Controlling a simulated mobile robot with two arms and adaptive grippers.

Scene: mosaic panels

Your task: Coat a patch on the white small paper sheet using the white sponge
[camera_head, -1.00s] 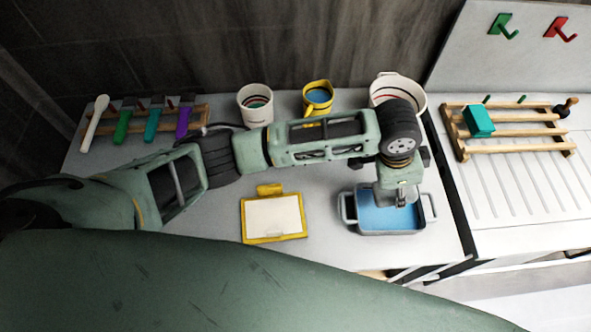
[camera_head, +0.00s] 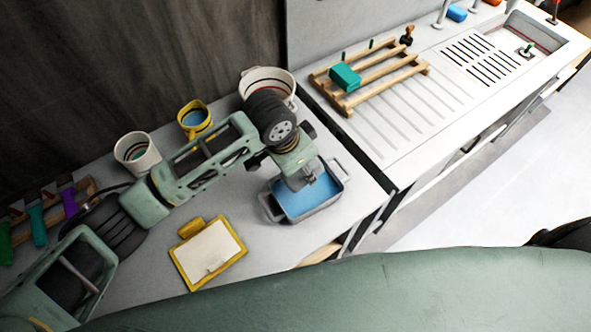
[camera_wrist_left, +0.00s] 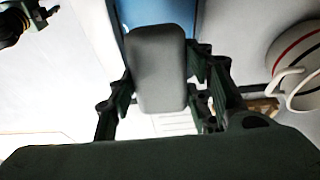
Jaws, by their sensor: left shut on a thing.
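The white paper sheet (camera_head: 208,247) lies on a yellow clipboard (camera_head: 237,259) on the counter, left of the tray. It looks white, with a small faint grey mark near its lower edge. A grey tray (camera_head: 325,205) holds blue paint (camera_head: 318,192). My left gripper (camera_head: 306,184) points down over the tray. In the left wrist view it is shut on a rounded block, the sponge (camera_wrist_left: 157,70), which looks grey in shadow. The blue paint (camera_wrist_left: 135,14) shows behind the sponge. I cannot tell whether the sponge touches the paint. My right gripper is not in view.
A white cup (camera_head: 137,155), a yellow mug (camera_head: 195,119) and a white pot (camera_head: 268,82) stand along the back. A wooden rack (camera_head: 375,78) with a teal block (camera_head: 345,77) sits on the drainboard. Coloured brushes are at far left. The sink is at upper right.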

